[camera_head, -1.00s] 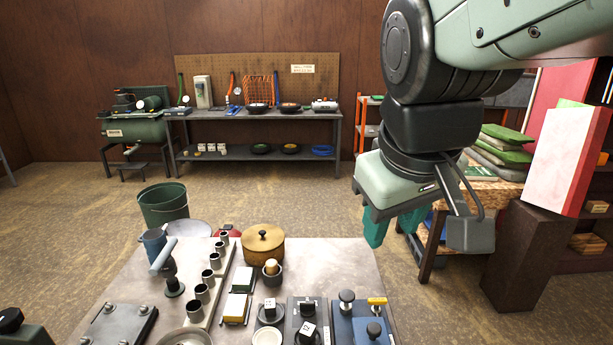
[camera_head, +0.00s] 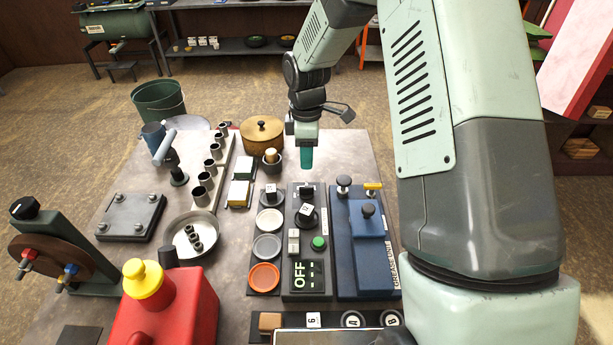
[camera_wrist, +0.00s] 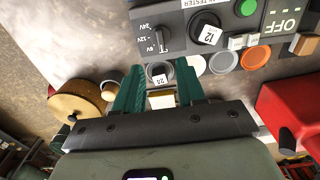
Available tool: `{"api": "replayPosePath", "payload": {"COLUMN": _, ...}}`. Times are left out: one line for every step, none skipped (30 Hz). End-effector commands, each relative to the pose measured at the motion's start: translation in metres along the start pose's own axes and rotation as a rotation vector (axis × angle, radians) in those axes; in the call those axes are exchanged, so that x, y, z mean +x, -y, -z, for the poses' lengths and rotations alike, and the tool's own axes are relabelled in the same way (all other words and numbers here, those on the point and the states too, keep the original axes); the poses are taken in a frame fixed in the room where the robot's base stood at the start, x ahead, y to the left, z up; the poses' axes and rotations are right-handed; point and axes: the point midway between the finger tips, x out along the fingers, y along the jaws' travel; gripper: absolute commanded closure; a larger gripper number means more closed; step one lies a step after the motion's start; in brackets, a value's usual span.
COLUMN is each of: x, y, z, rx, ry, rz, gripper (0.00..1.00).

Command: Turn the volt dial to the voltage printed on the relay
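The dark tester (camera_head: 292,283) lies on the table, with a black volt dial (camera_head: 306,190) at its far end. In the wrist view the volt dial (camera_wrist: 163,34) has printed marks 24V, 12V and 6V along one side; its exact setting is hard to tell. A white cube marked 12 (camera_wrist: 209,35) sits in a round black holder on the tester; it also shows in the head view (camera_head: 306,209). Another white cube, marked 24 (camera_wrist: 160,78), sits in the row beside the tester. My gripper (camera_head: 306,166) is above the dial's far side, fingers apart and empty; the wrist view shows both green fingers (camera_wrist: 161,68).
Left of the tester are coloured dishes, including an orange one (camera_head: 264,277). A green button (camera_head: 319,243) and an OFF display (camera_head: 307,274) are on the tester. A blue box (camera_head: 362,265) stands close on its right. A brown lidded pot (camera_head: 262,134) is behind left.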

Motion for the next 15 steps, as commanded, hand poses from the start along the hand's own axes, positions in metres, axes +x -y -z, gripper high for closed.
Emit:
{"api": "replayPosePath", "payload": {"x": 0.005, "y": 0.0, "z": 0.0, "rx": -0.002, "ry": 0.0, "rz": 0.003, "gripper": 0.61}}
{"api": "replayPosePath", "payload": {"x": 0.008, "y": 0.0, "z": 0.0, "rx": -0.002, "ry": 0.0, "rz": 0.003, "gripper": 0.61}}
{"api": "replayPosePath", "payload": {"x": 0.013, "y": 0.001, "z": 0.0, "rx": -0.002, "ry": 0.001, "rz": 0.003, "gripper": 0.61}}
{"api": "replayPosePath", "payload": {"x": 0.018, "y": 0.001, "z": 0.0, "rx": -0.002, "ry": 0.001, "rz": 0.004, "gripper": 0.61}}
{"api": "replayPosePath", "payload": {"x": 0.024, "y": 0.001, "z": 0.001, "rx": -0.002, "ry": 0.0, "rz": 0.005, "gripper": 0.61}}
{"api": "replayPosePath", "payload": {"x": 0.031, "y": 0.002, "z": 0.001, "rx": -0.001, "ry": 0.001, "rz": 0.005, "gripper": 0.61}}
{"api": "replayPosePath", "payload": {"x": 0.037, "y": 0.002, "z": 0.0, "rx": -0.001, "ry": 0.001, "rz": 0.006, "gripper": 0.61}}
{"api": "replayPosePath", "payload": {"x": 0.044, "y": 0.001, "z": 0.0, "rx": 0.0, "ry": 0.001, "rz": 0.005, "gripper": 0.61}}
{"api": "replayPosePath", "payload": {"x": 0.051, "y": 0.002, "z": 0.0, "rx": 0.0, "ry": 0.001, "rz": 0.006, "gripper": 0.61}}
{"api": "replayPosePath", "payload": {"x": 0.057, "y": 0.002, "z": 0.0, "rx": 0.0, "ry": 0.001, "rz": 0.005, "gripper": 0.61}}
{"api": "replayPosePath", "payload": {"x": 0.063, "y": 0.001, "z": 0.0, "rx": 0.0, "ry": 0.001, "rz": 0.005, "gripper": 0.61}}
{"api": "replayPosePath", "payload": {"x": 0.07, "y": 0.002, "z": 0.0, "rx": 0.0, "ry": 0.001, "rz": 0.005, "gripper": 0.61}}
{"api": "replayPosePath", "payload": {"x": 0.075, "y": 0.002, "z": 0.0, "rx": 0.0, "ry": 0.001, "rz": 0.004, "gripper": 0.61}}
{"api": "replayPosePath", "payload": {"x": 0.08, "y": 0.002, "z": 0.0, "rx": 0.0, "ry": 0.001, "rz": 0.004, "gripper": 0.61}}
{"api": "replayPosePath", "payload": {"x": 0.086, "y": 0.002, "z": 0.0, "rx": 0.001, "ry": 0.002, "rz": 0.004, "gripper": 0.61}}
